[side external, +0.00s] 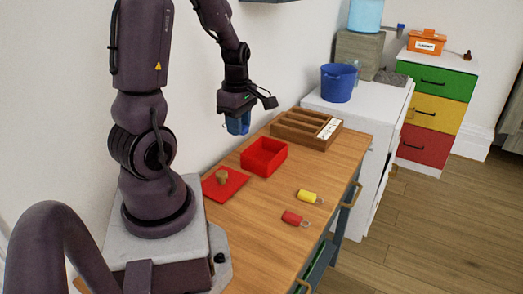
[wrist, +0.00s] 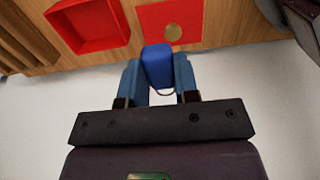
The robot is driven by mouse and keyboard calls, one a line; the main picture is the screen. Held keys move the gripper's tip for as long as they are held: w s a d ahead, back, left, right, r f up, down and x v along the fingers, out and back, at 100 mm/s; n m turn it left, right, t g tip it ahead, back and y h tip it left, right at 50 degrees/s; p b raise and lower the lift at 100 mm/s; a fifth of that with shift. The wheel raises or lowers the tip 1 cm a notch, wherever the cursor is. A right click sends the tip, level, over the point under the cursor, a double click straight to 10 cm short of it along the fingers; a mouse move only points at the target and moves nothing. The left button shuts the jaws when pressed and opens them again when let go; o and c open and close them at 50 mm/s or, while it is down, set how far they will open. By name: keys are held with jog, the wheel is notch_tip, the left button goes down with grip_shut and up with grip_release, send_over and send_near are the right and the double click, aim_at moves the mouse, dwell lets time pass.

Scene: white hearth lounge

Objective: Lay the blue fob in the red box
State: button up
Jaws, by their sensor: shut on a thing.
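My gripper (side external: 237,124) is shut on the blue fob (wrist: 157,66) and holds it in the air behind the red box (side external: 270,166), on the wall side of the table. In the wrist view the fob sits between the blue fingers, with a thin ring showing below it. In the side view the fob is hard to tell from the fingers. The red box is open and looks empty; it also shows at the upper left of the wrist view (wrist: 90,22).
A red lid (side external: 231,189) with a round wooden knob lies beside the box. A yellow fob (side external: 308,196) and a red fob (side external: 292,218) lie nearer the table's front edge. A compartmented wooden tray (side external: 291,131) stands beyond the box. Bare wood lies between.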

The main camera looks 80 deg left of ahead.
jog(key=shift+w+a+f, duration=1.2)
jog(key=shift+a+f, duration=0.25)
jog(key=shift+f, duration=0.5)
jog(key=shift+w+a+f, duration=1.25)
jog(key=shift+a+f, duration=0.25)
jog(key=shift+f, duration=0.5)
jog(key=shift+w+a+f, duration=1.2)
jog(key=shift+a+f, duration=0.25)
jog(key=shift+f, duration=0.5)
jog(key=shift+f, duration=0.15)
jog(key=shift+f, duration=0.45)
jog(key=o, duration=0.9)
jog(key=shift+r, duration=0.1)
